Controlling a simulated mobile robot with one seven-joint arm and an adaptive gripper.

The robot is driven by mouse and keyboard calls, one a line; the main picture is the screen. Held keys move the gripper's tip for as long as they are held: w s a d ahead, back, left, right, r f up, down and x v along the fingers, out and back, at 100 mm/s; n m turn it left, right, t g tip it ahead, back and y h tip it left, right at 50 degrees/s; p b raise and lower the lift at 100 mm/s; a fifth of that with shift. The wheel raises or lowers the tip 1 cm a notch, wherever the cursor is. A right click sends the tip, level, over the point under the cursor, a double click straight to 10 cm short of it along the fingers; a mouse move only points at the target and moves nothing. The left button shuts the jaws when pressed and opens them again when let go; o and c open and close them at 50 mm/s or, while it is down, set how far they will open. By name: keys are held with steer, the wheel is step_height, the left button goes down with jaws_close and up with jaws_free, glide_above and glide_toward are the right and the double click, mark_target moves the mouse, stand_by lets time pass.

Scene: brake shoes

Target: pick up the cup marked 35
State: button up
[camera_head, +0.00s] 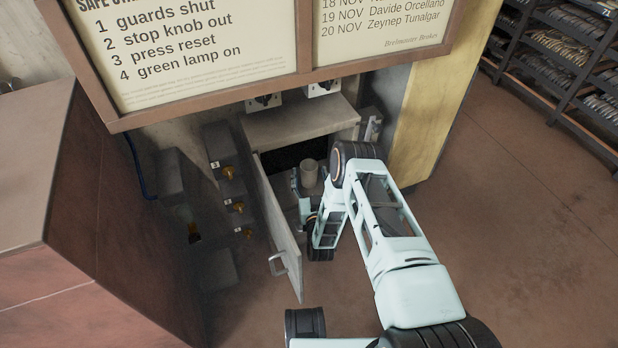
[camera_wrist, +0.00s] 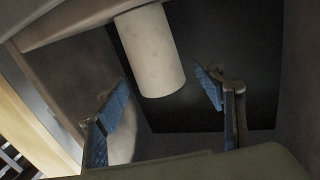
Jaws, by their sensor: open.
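A plain pale grey cup (camera_head: 310,172) stands in the opening of a small cabinet in the head view. It also shows in the wrist view, where the cup (camera_wrist: 150,50) is a cylinder at the top centre. No number can be read on it. My gripper (camera_wrist: 162,86) is open, with its blue-padded fingers apart on either side of the cup's near end. I see no finger closed on the cup. In the head view my gripper (camera_head: 303,190) is partly hidden by my arm, beside the cup.
The cabinet door (camera_head: 278,225) hangs open left of my arm. The cabinet's top (camera_head: 300,122) overhangs the opening. Numbered boxes with orange knobs (camera_head: 228,172) line the wall at left. A framed notice board (camera_head: 200,45) hangs above.

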steer(key=w+b, duration=0.1)
steer(key=w, duration=0.2)
steer(key=shift+w+a, duration=0.1)
steer(key=shift+a, duration=0.05)
steer(key=shift+c, duration=0.3)
steer(key=c, duration=1.2)
